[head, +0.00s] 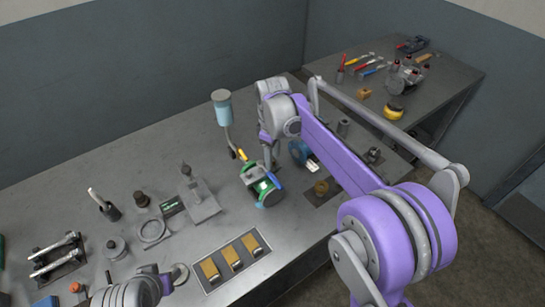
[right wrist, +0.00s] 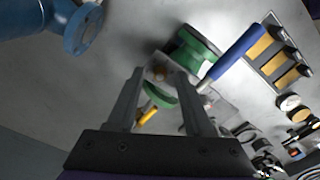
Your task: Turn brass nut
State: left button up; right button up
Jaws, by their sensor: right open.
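My right gripper (head: 268,150) hangs over the table by a green valve (head: 258,192) with a blue handle (head: 273,180). In the right wrist view its two fingers (right wrist: 160,80) are apart, with the green valve body (right wrist: 190,52) just past the tips. A small brownish, nut-like piece (right wrist: 160,73) shows between the fingertips; I cannot tell whether it is brass or touched. A brass-coloured round piece (head: 321,187) sits on a dark plate to the right of the valve. My left arm's grey end (head: 148,287) shows at the bottom; its fingers are unclear.
A blue flanged fitting (head: 299,151) stands right of the valve; it also shows in the right wrist view (right wrist: 82,30). A tray with brass-coloured blocks (head: 231,258) lies at the front. Several fixtures fill the left. A second table (head: 450,75) holds tools.

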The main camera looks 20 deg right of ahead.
jog(key=shift+f, duration=0.25)
grip_shut()
jog(key=shift+m, duration=0.3)
jog(key=m, duration=0.5)
jog(key=shift+m, duration=0.3)
jog(key=m, duration=0.5)
jog(key=shift+m+b, duration=0.3)
jog(key=shift+b, duration=0.05)
dwell(0.4)
